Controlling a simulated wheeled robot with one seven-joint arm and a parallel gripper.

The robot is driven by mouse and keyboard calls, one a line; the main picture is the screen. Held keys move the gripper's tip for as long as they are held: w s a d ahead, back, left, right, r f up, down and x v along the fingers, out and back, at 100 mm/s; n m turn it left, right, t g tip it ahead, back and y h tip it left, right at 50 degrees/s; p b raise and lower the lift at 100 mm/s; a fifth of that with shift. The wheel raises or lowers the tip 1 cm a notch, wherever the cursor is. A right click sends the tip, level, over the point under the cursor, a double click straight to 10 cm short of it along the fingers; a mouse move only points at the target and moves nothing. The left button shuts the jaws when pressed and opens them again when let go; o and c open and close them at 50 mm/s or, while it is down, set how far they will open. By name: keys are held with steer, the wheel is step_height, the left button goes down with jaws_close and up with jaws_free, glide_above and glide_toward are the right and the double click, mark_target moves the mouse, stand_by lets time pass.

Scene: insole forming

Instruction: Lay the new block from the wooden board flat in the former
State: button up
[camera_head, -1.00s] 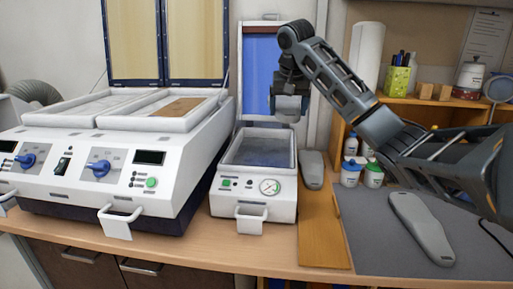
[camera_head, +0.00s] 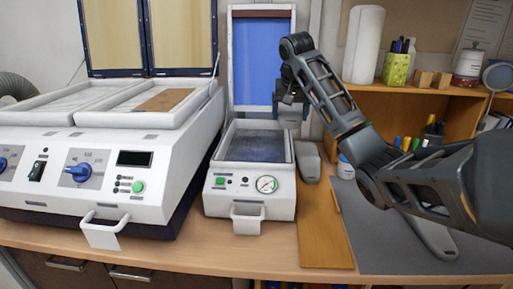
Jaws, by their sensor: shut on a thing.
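The former (camera_head: 222,197) is a small white machine with a gauge and a front handle. Its lid (camera_head: 262,55) stands open, showing a blue sheet, and its dark bed (camera_head: 257,146) lies uncovered. My gripper (camera_head: 291,108) is above the bed's back right corner in the picture, in front of the lid. It is shut on a light grey block (camera_head: 290,117), seen small and partly covered by the jaws. The wooden board (camera_head: 322,225) lies right of the former, its front part bare.
A larger white machine (camera_head: 95,190) with open lids stands at left, with a brown sheet (camera_head: 166,100) in its tray. A grey sole-like piece (camera_head: 308,162) lies beside the former. Another (camera_head: 436,240) lies on the grey mat (camera_head: 375,245), partly behind my arm.

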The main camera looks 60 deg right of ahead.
mark_target(255, 157)
steer(key=shift+s+a+f, duration=0.1)
steer(key=shift+s+f, duration=0.05)
steer(key=shift+f, duration=0.45)
steer(key=shift+s+a+f, duration=0.1)
steer(key=shift+f, duration=0.5)
steer(key=shift+w+f, duration=0.1)
steer(key=shift+f, duration=0.2)
steer(key=w+f+b, duration=0.1)
steer(key=w+b, duration=0.1)
steer(key=w+a+f+b, duration=0.1)
steer(key=w+f+b, duration=0.1)
steer(key=w+a+f+b, duration=0.1)
steer(key=w+b, duration=0.1)
steer(key=shift+w+a+f, duration=0.15)
steer(key=shift+w+f, duration=0.05)
steer(key=w, duration=0.1)
steer(key=w+a+f+p, duration=0.1)
steer(key=w+f, duration=0.1)
steer(key=w, duration=0.1)
steer(key=shift+a+p, duration=0.15)
steer(key=shift+p, duration=0.25)
steer(key=shift+w+f+p, duration=0.1)
steer(key=shift+f+p, duration=0.3)
steer(key=shift+f, duration=1.7)
steer(key=o, duration=1.3)
steer(key=shift+a, duration=0.1)
steer(key=shift+o, duration=0.2)
